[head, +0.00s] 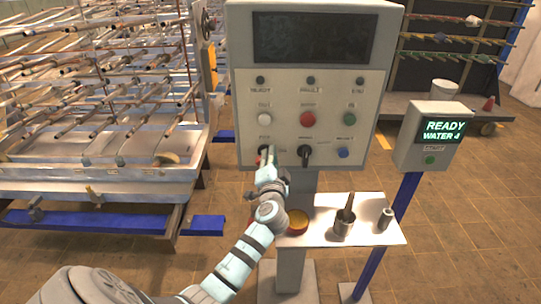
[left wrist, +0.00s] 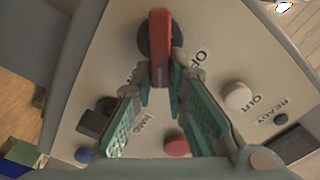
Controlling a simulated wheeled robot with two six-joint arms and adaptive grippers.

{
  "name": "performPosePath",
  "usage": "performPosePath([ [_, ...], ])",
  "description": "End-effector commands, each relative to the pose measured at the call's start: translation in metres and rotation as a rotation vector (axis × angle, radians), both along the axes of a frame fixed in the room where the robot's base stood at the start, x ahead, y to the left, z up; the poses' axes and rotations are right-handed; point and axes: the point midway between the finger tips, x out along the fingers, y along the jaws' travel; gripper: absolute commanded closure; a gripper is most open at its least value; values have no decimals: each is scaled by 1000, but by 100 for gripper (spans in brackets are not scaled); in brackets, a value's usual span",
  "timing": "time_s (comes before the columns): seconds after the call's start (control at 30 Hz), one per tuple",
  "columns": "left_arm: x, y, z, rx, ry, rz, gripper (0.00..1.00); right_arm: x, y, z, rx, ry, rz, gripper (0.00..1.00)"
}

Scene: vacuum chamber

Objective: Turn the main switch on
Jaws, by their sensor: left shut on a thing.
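The main switch shows in the left wrist view as a red bar handle (left wrist: 159,38) on a dark round base, with lettering beside it that looks like OFF. In the head view the switch (head: 262,151) is at the lower left of the control panel (head: 340,90), mostly hidden by my gripper. My left gripper (head: 267,165) is at the panel face. In the left wrist view its green fingers (left wrist: 162,82) stand on both sides of the lower end of the red handle, shut on it. My right gripper is not in view.
A black rotary knob (head: 305,154) is right of the switch, with buttons around. A READY display box (head: 433,140) stands right. Racks of rods (head: 100,100) fill the left.

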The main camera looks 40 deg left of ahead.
Motion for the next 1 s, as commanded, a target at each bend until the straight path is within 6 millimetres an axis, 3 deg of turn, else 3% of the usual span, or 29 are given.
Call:
performPosePath([
  [0.5,2,-4,-10,350,270,-2,100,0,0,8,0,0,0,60],
  [1.0,2,-4,-15,489,375,-1,100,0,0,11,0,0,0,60],
])
